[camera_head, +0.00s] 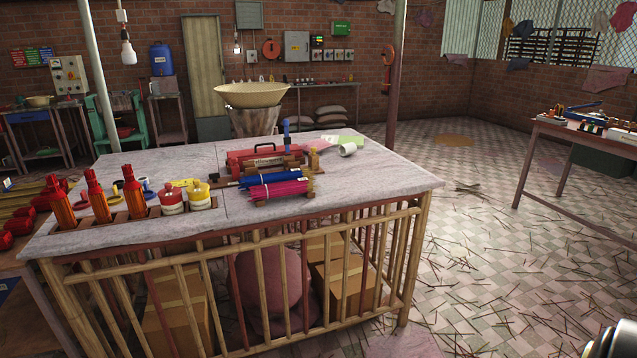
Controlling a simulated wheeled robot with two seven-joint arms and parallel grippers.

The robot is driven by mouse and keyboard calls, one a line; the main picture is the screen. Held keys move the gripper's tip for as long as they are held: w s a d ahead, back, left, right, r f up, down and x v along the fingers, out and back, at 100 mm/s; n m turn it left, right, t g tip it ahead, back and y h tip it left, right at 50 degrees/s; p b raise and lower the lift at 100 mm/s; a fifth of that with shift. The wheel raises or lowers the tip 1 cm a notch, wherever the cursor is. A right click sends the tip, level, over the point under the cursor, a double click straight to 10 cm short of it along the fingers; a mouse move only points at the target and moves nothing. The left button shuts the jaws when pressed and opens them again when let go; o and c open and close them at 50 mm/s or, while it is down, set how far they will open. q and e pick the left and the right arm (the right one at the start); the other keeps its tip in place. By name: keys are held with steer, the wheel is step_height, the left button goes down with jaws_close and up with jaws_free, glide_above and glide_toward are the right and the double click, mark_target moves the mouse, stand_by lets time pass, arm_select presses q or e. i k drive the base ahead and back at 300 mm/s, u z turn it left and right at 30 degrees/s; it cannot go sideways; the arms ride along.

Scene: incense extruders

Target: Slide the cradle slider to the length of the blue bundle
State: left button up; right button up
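A blue bundle (270,179) of thin sticks lies on the bamboo-sided table, right of its middle. A magenta bundle (278,190) lies in front of it. Brown wooden supports show at the bundles' ends, with one wooden piece (307,184) at the right end; these look like cradle parts. I cannot tell which part is the slider, or how its position compares with the bundle's end. Neither of my grippers is in view; only a grey and black piece of my arm shows at the bottom right corner.
A red toolbox (262,157) stands behind the bundles. Red bottles (134,193) and red and yellow jars (199,196) stand left. A white roll (347,149) lies at the back right. The table's front right corner (400,184) is bare. Another table (585,135) stands right; sticks litter the floor.

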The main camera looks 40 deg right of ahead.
mark_target(235, 169)
steer(key=z, duration=1.85)
steer(key=i, duration=0.1)
steer(key=u, duration=1.1)
